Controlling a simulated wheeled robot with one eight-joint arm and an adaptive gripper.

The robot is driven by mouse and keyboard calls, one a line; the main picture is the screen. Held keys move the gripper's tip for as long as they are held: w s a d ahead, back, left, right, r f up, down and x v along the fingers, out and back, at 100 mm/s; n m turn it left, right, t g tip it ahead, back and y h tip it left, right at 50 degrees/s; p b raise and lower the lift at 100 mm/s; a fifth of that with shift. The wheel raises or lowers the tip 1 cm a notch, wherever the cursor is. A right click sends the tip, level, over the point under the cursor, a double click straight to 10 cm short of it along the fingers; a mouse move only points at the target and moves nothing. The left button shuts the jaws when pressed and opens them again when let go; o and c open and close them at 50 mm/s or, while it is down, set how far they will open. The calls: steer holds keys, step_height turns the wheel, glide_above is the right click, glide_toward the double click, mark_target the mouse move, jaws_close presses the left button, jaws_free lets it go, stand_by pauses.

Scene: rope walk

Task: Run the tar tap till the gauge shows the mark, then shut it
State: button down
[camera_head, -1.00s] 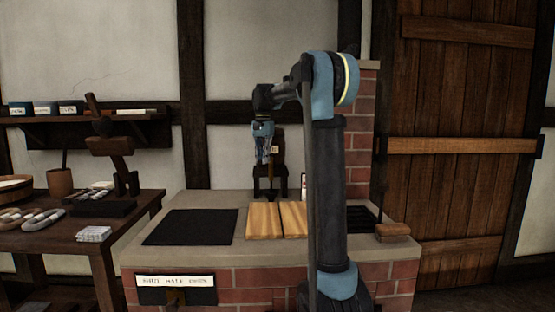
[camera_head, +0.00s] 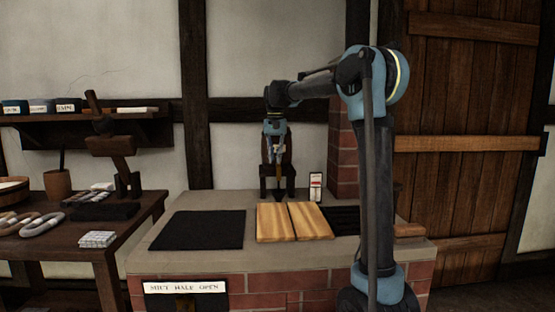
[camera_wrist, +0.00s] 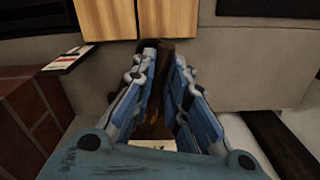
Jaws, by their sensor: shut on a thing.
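The tar tap (camera_head: 277,183) is a dark wooden fitting at the back of the brick bench, against the wall. My gripper (camera_head: 276,157) hangs in front of its upright, fingers pointing down. In the wrist view my gripper (camera_wrist: 165,52) has its blue fingers either side of a dark brown wooden piece (camera_wrist: 157,118), which looks like the tap's handle, and is shut on it. The gauge (camera_head: 316,187) is a small white upright plate with a red mark, right of the tap. It also shows in the wrist view (camera_wrist: 68,60). Its reading is too small to tell.
Two pale boards (camera_head: 274,223) and a black mat (camera_head: 197,230) lie on the bench top (camera_head: 250,205). A labelled plate (camera_head: 186,287) is on the bench front. A cluttered wooden table (camera_head: 75,228) stands left. A plank door (camera_head: 455,110) is at right.

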steer(key=shift+w, duration=0.1)
steer(key=c, duration=1.6)
jaws_free()
step_height(320, 180, up, 12)
steer(key=shift+f, duration=0.1)
